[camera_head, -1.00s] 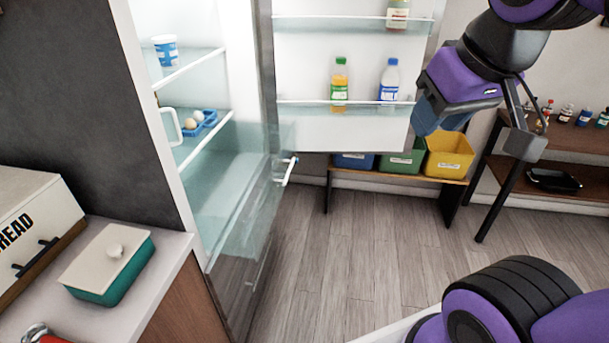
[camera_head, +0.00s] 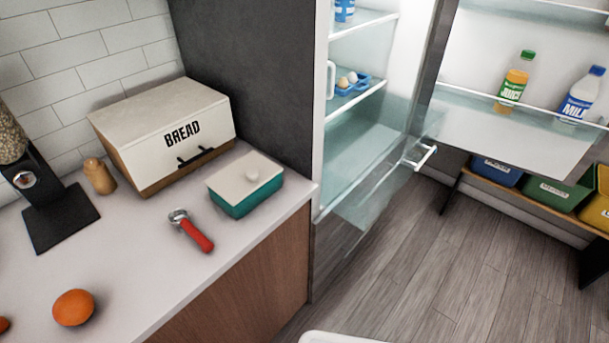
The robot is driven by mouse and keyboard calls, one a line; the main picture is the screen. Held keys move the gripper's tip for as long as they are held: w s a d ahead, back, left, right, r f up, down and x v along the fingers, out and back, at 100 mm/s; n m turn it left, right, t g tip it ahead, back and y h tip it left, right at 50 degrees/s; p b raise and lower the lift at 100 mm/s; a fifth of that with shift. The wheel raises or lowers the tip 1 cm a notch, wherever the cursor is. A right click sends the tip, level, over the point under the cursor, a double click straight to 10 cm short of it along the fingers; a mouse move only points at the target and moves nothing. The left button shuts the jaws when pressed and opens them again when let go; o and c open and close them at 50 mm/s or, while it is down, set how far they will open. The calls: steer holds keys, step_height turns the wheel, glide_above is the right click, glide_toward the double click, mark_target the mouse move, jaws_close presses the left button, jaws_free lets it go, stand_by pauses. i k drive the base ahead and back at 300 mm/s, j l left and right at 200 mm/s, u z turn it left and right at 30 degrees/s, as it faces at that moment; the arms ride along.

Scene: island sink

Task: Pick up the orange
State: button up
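An orange (camera_head: 73,307) sits on the white counter (camera_head: 130,270) at the lower left of the head view. It is whole and nothing covers it.
The fridge door (camera_head: 500,125) is open at right. Wooden floor (camera_head: 440,270) is clear.

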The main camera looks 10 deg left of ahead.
mark_target(74, 306)
steer(key=u, duration=2.3)
steer(key=i+l+u, duration=0.3)
steer(key=l, duration=0.3)
steer(key=i, duration=0.1)
